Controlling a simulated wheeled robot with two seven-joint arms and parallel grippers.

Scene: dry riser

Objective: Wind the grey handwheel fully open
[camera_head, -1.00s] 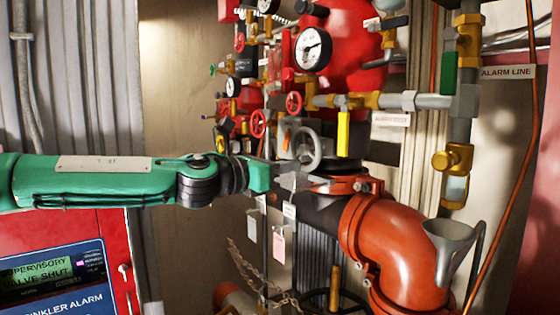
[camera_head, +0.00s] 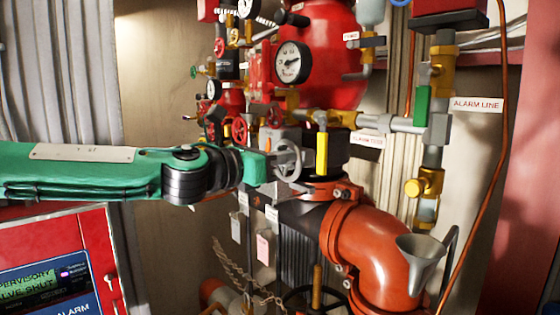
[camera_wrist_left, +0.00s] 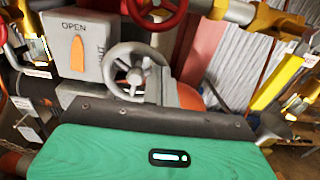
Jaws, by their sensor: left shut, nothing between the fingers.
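The grey handwheel (camera_head: 288,160) stands in the middle of the head view, in front of the dark pipe. It also shows in the left wrist view (camera_wrist_left: 137,52), just past my gripper, beside a grey box (camera_wrist_left: 80,45) marked OPEN with an orange pointer. My left gripper (camera_head: 283,172) reaches in from the left, with its tip at the handwheel in the head view. It is shut, with nothing seen between the fingers. Whether it touches the wheel I cannot tell. In the wrist view the green gripper body hides what lies below the wheel. My right gripper is not in view.
Red handwheels (camera_head: 240,130) and a gauge (camera_head: 292,62) crowd behind. A yellow lever (camera_head: 321,152) hangs close right of the grey wheel. A large orange pipe elbow (camera_head: 375,245) with a grey funnel (camera_head: 421,257) lies lower right. A red alarm panel (camera_head: 60,245) stands lower left.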

